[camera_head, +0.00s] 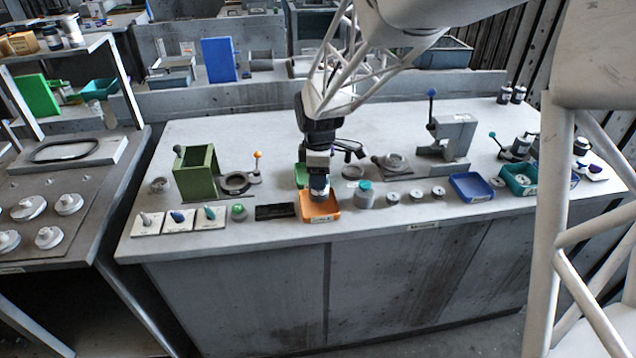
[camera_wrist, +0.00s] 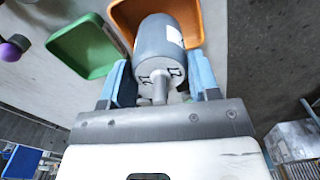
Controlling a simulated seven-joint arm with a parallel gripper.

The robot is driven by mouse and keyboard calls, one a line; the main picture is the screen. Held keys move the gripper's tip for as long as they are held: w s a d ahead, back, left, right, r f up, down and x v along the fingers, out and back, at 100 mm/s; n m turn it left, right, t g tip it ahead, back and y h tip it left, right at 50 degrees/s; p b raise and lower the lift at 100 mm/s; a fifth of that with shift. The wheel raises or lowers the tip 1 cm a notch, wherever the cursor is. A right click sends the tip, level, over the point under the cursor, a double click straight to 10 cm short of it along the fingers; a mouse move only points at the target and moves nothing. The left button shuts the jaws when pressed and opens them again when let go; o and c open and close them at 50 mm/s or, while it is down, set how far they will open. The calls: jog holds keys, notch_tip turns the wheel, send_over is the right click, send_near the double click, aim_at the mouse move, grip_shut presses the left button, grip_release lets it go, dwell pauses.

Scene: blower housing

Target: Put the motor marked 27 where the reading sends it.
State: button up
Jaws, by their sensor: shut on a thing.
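My gripper (camera_head: 319,176) points down and is shut on a grey cylindrical motor (camera_wrist: 165,50). Its end face carries dark marks that may read 27, and a thin shaft lies between the fingers. A white label is on its side. The motor (camera_head: 319,188) is at the orange tray (camera_head: 322,211), over or inside its back part; I cannot tell whether it touches the tray floor. The orange tray also shows in the wrist view (camera_wrist: 126,14). A green tray (camera_wrist: 85,48) lies beside it, partly hidden behind my gripper in the head view (camera_head: 301,175).
A dark flat panel (camera_head: 275,211) lies left of the orange tray; no reading is legible. A blue tray (camera_head: 472,187) and a teal bin (camera_head: 519,186) are to the right. A grey jar (camera_head: 365,196) stands close right. A green fixture (camera_head: 196,174) and grey press (camera_head: 452,143) stand behind.

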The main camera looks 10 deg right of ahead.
jog(key=shift+f, duration=0.1)
jog(key=shift+f, duration=1.65)
jog(key=shift+f, duration=0.15)
jog(key=o, duration=1.2)
notch_tip(320, 180, up, 12)
jog(key=shift+r, duration=0.1)
